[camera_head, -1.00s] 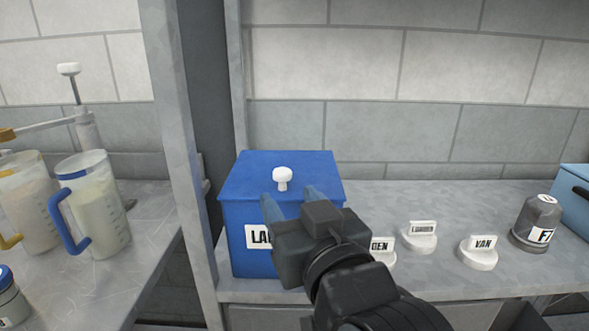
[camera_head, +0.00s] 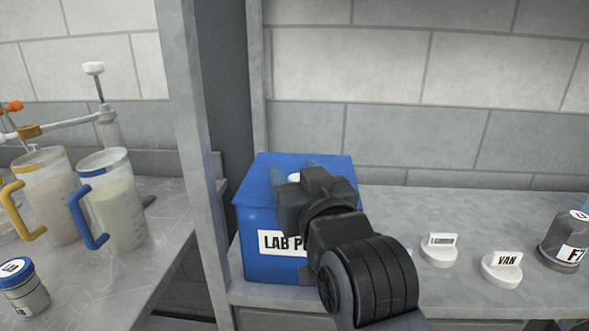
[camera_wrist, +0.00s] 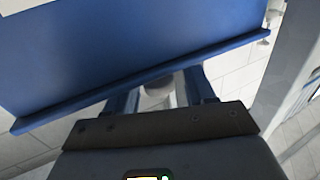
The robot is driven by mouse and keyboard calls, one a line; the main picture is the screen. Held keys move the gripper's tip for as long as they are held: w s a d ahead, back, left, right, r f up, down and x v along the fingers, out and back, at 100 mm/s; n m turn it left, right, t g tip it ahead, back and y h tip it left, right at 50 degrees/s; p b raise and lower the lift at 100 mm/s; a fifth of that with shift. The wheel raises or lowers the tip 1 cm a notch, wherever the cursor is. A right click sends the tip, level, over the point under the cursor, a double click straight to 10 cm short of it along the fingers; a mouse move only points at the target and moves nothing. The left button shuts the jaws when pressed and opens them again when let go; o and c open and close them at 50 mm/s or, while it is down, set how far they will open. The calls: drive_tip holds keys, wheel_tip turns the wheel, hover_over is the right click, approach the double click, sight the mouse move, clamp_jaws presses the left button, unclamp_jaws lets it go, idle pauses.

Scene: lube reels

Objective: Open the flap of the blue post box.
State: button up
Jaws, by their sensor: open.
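The blue post box (camera_head: 262,215) stands on the grey shelf right of the upright post, its "LAB PO..." label partly hidden by my arm. Its top flap (camera_head: 258,175) looks shut.
The grey upright post (camera_head: 200,150) is close on the left. Beyond it are a blue-handled jug (camera_head: 120,215) and a yellow-handled jug (camera_head: 50,195). White labelled discs, including the VAN disc (camera_head: 502,272), and a dark jar (camera_head: 567,235) stand on the right shelf.

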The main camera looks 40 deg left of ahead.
drive_tip(key=shift+w+a, duration=0.4)
drive_tip(key=shift+a, duration=0.1)
clamp_jaws()
idle(0.3)
